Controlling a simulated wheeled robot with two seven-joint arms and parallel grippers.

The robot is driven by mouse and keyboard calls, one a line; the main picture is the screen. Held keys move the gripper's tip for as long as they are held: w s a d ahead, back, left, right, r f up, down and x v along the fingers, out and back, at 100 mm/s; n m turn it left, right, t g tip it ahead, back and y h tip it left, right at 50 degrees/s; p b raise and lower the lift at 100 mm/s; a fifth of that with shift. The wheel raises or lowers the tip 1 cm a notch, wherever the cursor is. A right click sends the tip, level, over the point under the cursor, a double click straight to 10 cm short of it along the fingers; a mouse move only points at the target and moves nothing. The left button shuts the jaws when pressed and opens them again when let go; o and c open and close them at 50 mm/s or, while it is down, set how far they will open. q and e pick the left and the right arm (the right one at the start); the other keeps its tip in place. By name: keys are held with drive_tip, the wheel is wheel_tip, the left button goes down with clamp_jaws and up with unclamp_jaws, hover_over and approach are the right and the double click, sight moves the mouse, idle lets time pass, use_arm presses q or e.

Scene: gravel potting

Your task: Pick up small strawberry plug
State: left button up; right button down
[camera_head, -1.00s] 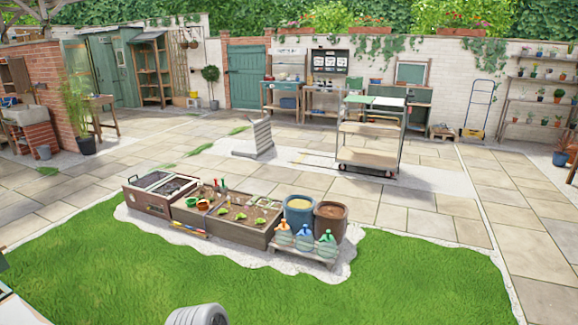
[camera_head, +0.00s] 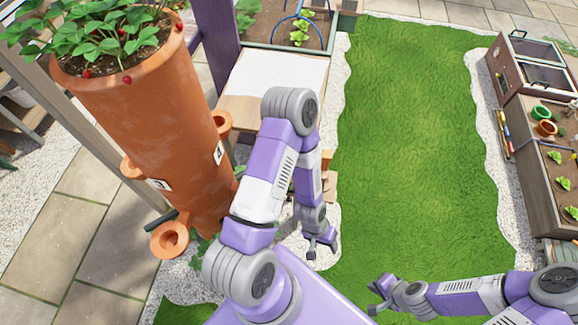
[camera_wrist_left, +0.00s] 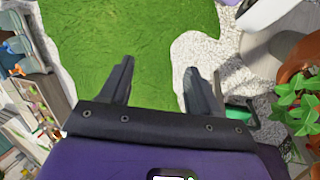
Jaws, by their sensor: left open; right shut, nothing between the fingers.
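I cannot pick out a small strawberry plug with certainty in either view. A tall terracotta strawberry planter (camera_head: 150,110) stands at the left in the head view, with leafy strawberry plants (camera_head: 95,35) and red berries on top. Its side pockets include an empty-looking one (camera_head: 170,240) low down. My left gripper (camera_head: 322,250) hangs to the right of the planter, over the gravel and lawn edge. In the left wrist view, its fingers (camera_wrist_left: 158,88) are apart with nothing between them. Leaves (camera_wrist_left: 295,105) show at that view's right edge. My right gripper (camera_head: 374,297) is shut and empty over the lawn.
A pale-topped bench (camera_head: 272,75) stands behind my left arm, partly hidden by it. A raised bed (camera_head: 290,30) is at the back. Wooden planter boxes (camera_head: 540,170) with small plants stand at the right. The lawn (camera_head: 420,150) between is clear.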

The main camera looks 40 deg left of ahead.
use_arm(q)
drive_tip(key=w+a+r+n+p, duration=0.35)
drive_tip(key=a+n, duration=0.25)
drive_tip(key=a, duration=0.2)
drive_tip(key=w+a+r+n+p, duration=0.3)
drive_tip(key=a+r+n, duration=0.15)
drive_tip(key=a, duration=0.35)
drive_tip(key=w+a+r+n+p, duration=0.3)
drive_tip(key=w+a+n, duration=0.1)
drive_tip(key=a+n, duration=0.35)
drive_tip(key=shift+m+h, duration=0.3)
drive_tip(key=shift+m, duration=0.1)
drive_tip(key=x, duration=0.2)
drive_tip(key=b+x, duration=0.1)
drive_tip(key=x, duration=0.4)
drive_tip(key=shift+s+a+f+b, duration=0.2)
drive_tip(key=shift+f+b, duration=0.2)
drive_tip(key=c, duration=0.7)
use_arm(e)
wheel_tip(320, 180, up, 8)
drive_tip(key=shift+w+r, duration=0.15)
drive_tip(key=shift+w, duration=0.1)
